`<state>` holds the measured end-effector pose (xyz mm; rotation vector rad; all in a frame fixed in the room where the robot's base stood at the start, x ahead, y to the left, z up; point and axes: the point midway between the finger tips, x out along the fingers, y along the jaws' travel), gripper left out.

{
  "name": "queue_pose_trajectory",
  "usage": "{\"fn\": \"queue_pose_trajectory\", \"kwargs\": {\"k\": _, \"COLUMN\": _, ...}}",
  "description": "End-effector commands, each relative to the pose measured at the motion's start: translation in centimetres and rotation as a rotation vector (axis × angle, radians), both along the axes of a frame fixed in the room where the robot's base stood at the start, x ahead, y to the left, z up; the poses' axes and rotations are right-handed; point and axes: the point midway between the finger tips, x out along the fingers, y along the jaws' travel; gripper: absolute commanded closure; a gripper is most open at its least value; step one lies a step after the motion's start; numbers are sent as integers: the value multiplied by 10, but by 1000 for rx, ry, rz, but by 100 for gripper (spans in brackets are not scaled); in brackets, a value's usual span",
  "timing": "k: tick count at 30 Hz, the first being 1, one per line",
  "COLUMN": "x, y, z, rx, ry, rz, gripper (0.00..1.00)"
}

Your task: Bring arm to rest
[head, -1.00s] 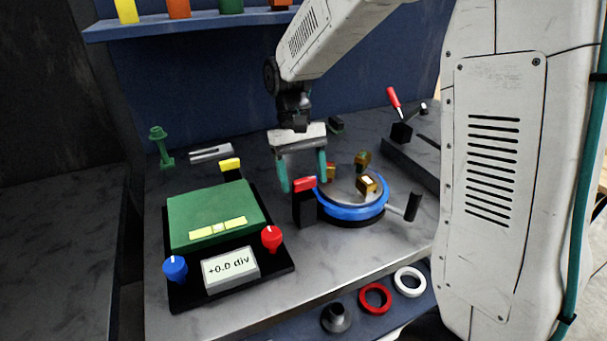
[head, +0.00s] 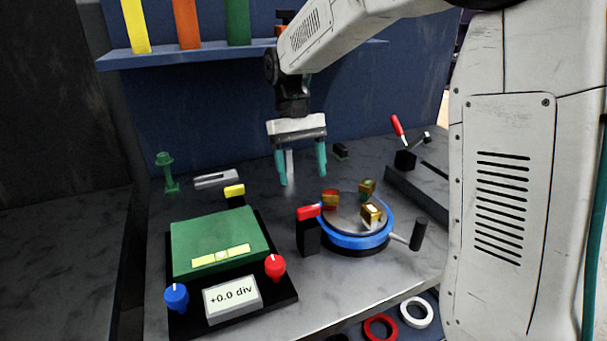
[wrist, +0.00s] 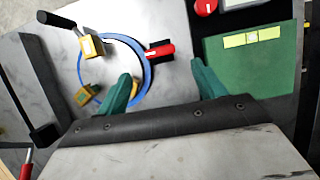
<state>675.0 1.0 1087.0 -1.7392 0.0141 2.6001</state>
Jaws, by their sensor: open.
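My gripper (head: 302,168) has two teal fingers, spread apart with nothing between them. In the head view it hangs above the grey bench, behind and left of the round positioner with a blue ring (head: 362,241). In the wrist view the open fingers (wrist: 160,82) point toward the blue ring (wrist: 149,85) and the green-topped unit (wrist: 250,68). Several small brass blocks, one of them at the front (head: 371,213), stand on the positioner's plate. A red-topped black block (head: 308,230) stands at its left edge. My arm reaches in from the upper right.
A green levelling unit with display "+0.0 div" (head: 232,298), blue knob (head: 176,296) and red knob (head: 275,266) lies at front left. A shelf (head: 110,63) with coloured strips is on the back wall. A red-handled lever (head: 398,126) stands right. Red (head: 381,329) and white (head: 416,312) rings lie in front.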

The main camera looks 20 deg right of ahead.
Motion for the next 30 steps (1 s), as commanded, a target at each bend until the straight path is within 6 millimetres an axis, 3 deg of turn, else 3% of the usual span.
{"fn": "queue_pose_trajectory", "kwargs": {"k": 11, "x": 2, "y": 0, "z": -2, "rx": 2, "ry": -11, "rz": 6, "gripper": 31}}
{"fn": "queue_pose_trajectory", "kwargs": {"k": 13, "x": -5, "y": -1, "z": -13, "rx": 3, "ry": -2, "rz": 12, "gripper": 31}}
{"fn": "queue_pose_trajectory", "kwargs": {"k": 17, "x": -39, "y": -5, "z": -14, "rx": 3, "ry": -34, "rz": 22, "gripper": 31}}
{"fn": "queue_pose_trajectory", "kwargs": {"k": 30, "x": -188, "y": -24, "z": 5, "rx": 1, "ry": -292, "rz": 32, "gripper": 31}}
